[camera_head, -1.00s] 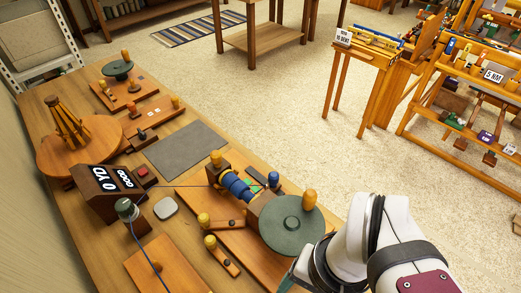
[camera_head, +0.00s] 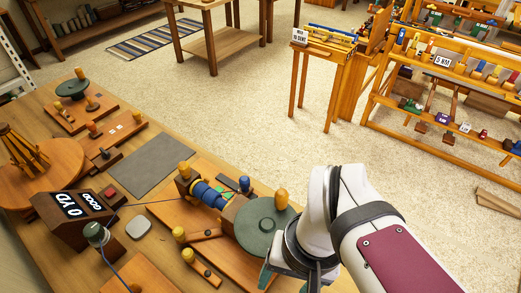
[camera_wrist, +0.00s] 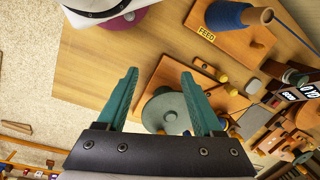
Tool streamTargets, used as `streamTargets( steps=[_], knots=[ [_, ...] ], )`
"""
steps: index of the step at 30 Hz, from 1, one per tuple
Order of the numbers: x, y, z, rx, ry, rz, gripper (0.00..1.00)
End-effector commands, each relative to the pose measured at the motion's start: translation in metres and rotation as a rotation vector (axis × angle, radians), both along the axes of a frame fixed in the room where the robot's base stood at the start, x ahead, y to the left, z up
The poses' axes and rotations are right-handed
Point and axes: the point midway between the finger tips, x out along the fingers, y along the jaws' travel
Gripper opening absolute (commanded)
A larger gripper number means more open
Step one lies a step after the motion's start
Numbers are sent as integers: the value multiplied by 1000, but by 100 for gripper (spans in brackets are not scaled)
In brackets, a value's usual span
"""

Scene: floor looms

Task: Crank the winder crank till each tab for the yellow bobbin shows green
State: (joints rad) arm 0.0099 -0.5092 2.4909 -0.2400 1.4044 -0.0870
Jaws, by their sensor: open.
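A bobbin wound with blue thread (camera_head: 208,194) sits on the winder's spindle. Small coloured tabs (camera_head: 228,184) lie beside it, too small to read. A counter box (camera_head: 72,204) shows "0 YD" and "GOOD". My gripper (camera_wrist: 159,76) is open and empty in the wrist view, with the crank disc (camera_wrist: 166,112) beyond its teal fingers. I cannot identify a yellow bobbin. My arm hides the winder's right side in the head view.
Two yellow-knobbed wooden levers (camera_head: 197,236) lie in front of the winder. A grey mat (camera_head: 153,165) lies flat behind it.

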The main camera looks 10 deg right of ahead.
Motion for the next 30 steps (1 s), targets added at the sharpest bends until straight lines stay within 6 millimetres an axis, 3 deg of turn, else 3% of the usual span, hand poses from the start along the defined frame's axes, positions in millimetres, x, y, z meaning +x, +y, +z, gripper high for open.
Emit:
streamTargets(
  steps=[3, 6, 10, 13, 17, 30],
  knots=[
    [72, -13, 40, -41, -49, 383, 68],
    [137, -27, 66, -78, -83, 750, 68],
    [192, -39, 79, -109, -100, 1069, 68],
    [206, -43, 80, -117, -102, 1161, 68],
    [206, -43, 65, -117, -102, 1173, 68],
    [205, -43, -28, -117, -102, 1170, 68]
  ],
)
